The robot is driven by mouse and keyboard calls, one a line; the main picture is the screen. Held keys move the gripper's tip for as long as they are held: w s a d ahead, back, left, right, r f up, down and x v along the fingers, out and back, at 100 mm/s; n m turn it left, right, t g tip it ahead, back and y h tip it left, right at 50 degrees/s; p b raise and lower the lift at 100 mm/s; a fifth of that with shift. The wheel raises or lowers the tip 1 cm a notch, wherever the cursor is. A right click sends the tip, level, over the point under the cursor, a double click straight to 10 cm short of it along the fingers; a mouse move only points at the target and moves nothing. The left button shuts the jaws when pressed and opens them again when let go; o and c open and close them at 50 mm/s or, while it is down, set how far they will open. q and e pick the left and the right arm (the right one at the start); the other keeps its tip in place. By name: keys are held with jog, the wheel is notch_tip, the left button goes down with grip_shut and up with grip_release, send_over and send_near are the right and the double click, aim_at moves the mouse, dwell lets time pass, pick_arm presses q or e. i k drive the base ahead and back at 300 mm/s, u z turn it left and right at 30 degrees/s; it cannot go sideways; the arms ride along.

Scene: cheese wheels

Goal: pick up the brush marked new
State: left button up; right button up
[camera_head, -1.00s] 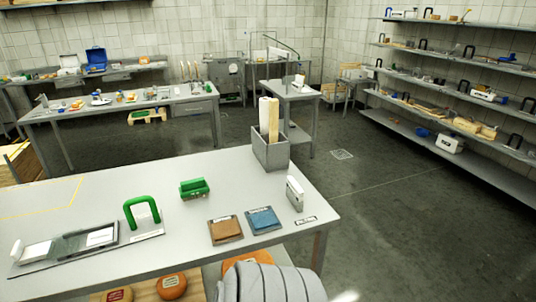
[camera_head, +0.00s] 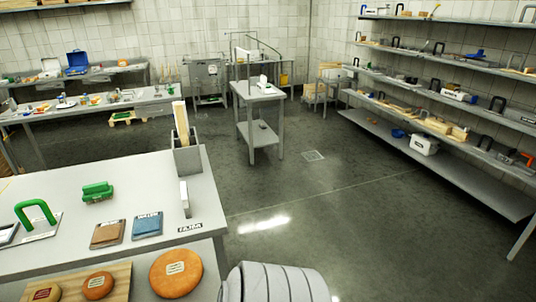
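No brush with a readable "new" mark shows. A green block-shaped object (camera_head: 97,191), possibly a brush, lies on the near grey table (camera_head: 60,250). A green arched handle (camera_head: 36,212) stands on a plate to its left. A brown pad (camera_head: 107,234) and a blue pad (camera_head: 147,225) lie nearby, with lettering too small to read. A small white upright piece (camera_head: 185,198) and a label (camera_head: 190,227) are near the table's right edge. Neither of my grippers is in view. A grey ribbed part of my own body shows at the bottom centre.
A grey box (camera_head: 187,158) holds upright boards. Wall shelves (camera_head: 450,165) on the right hold many small items. A small table (camera_head: 258,95) stands behind. The floor between is clear.

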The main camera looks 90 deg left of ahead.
aim_at(99, 191)
jog(key=u, duration=4.6)
